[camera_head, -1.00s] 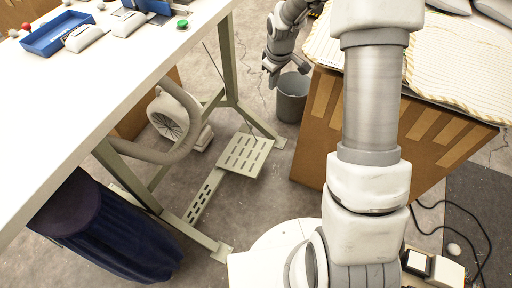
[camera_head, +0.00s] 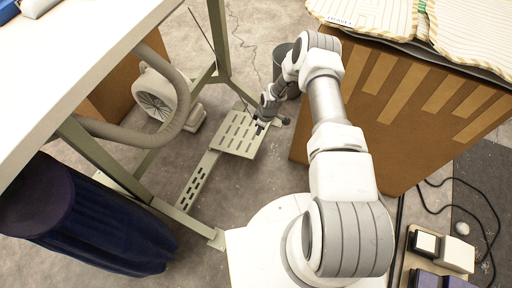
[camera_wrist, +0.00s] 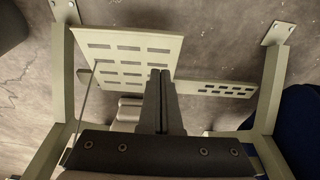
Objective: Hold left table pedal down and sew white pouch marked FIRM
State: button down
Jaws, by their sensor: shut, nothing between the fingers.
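The slotted grey-green pedal plate (camera_head: 232,142) sits low under the left table (camera_head: 75,55), joined to its metal frame. My gripper (camera_head: 260,130) is shut and empty, pointing down over the pedal's right part. In the wrist view the shut fingers (camera_wrist: 160,75) overlap the near edge of the pedal plate (camera_wrist: 105,55). I cannot tell whether the fingertips touch it. Part of a white pouch (camera_head: 38,7) shows on the tabletop at the top left edge. No FIRM marking is readable, and most of the tabletop is out of view.
A grey bin (camera_head: 285,75) stands behind my arm. A cardboard-brown cabinet (camera_head: 400,110) with striped pillow covers (camera_head: 375,15) is at the right. A white blower (camera_head: 160,95) with a hose and a dark blue sack (camera_head: 85,225) stand left of the pedal.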

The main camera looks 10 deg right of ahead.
jog(key=shift+s+f, duration=0.1)
jog(key=shift+f, duration=0.5)
jog(key=shift+f, duration=0.15)
jog(key=b, duration=0.6)
send_near(255, 151)
jog(key=f, duration=0.3)
jog(key=w+a+f, duration=0.1)
jog(key=f, duration=0.1)
jog(key=shift+f, duration=0.25)
jog(key=shift+d+f, duration=0.1)
jog(key=shift+f, duration=0.35)
jog(key=shift+f, duration=0.1)
